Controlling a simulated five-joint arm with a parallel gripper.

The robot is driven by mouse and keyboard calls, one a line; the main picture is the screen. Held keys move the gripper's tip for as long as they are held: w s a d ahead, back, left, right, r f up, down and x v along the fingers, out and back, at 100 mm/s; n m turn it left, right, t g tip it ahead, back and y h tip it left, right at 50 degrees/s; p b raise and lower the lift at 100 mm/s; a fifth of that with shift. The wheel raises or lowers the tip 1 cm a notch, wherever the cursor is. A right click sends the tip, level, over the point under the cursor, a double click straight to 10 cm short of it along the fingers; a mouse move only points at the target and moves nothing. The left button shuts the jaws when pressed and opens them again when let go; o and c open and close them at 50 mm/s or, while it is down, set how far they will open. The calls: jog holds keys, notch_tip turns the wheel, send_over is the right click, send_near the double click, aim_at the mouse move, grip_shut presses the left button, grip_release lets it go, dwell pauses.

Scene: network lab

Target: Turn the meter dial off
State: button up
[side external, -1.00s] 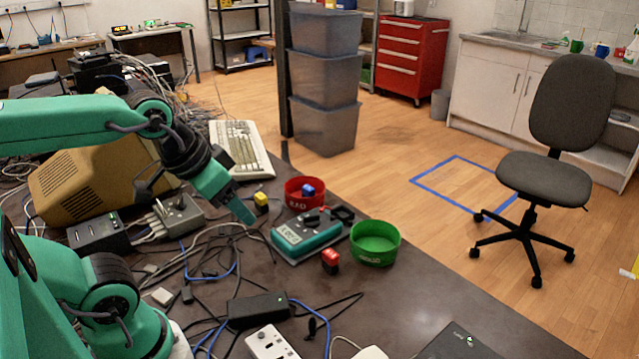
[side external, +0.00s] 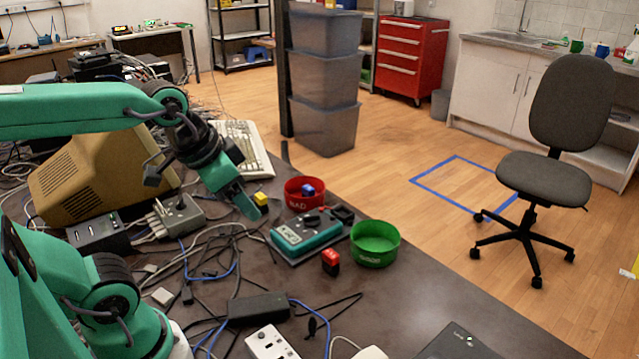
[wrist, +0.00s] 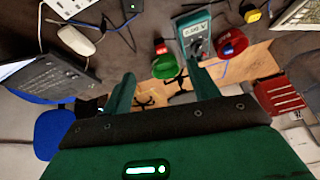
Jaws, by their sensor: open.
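The meter (side external: 305,234) is a teal and grey box lying on the dark table, with a dark dial (side external: 312,219) on its face. In the wrist view the meter (wrist: 193,32) shows beyond my fingertips, with its dark dial (wrist: 196,46) facing the camera. The dial's setting is too small to read. My gripper (side external: 250,208) is above the table to the left of the meter, apart from it. In the wrist view my gripper (wrist: 165,80) has its two green fingers spread, with nothing between them.
A red bin (side external: 304,195) stands behind the meter and a green bin (side external: 375,244) to its right. A yellow block (side external: 261,198) and a red block (side external: 330,262) lie near the meter. Cables and a black power brick (side external: 258,308) cover the table's front.

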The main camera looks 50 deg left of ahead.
jog(key=w+a+m+g, duration=0.1)
jog(key=w+a+m, duration=0.1)
jog(key=w+m, duration=0.45)
jog(key=m+g, duration=0.4)
jog(key=m, duration=1.1)
send_over(312, 216)
jog(key=shift+n, duration=0.25)
notch_tip(312, 216, down, 12)
jog(key=shift+r, duration=0.1)
jog(key=shift+f, duration=3.9)
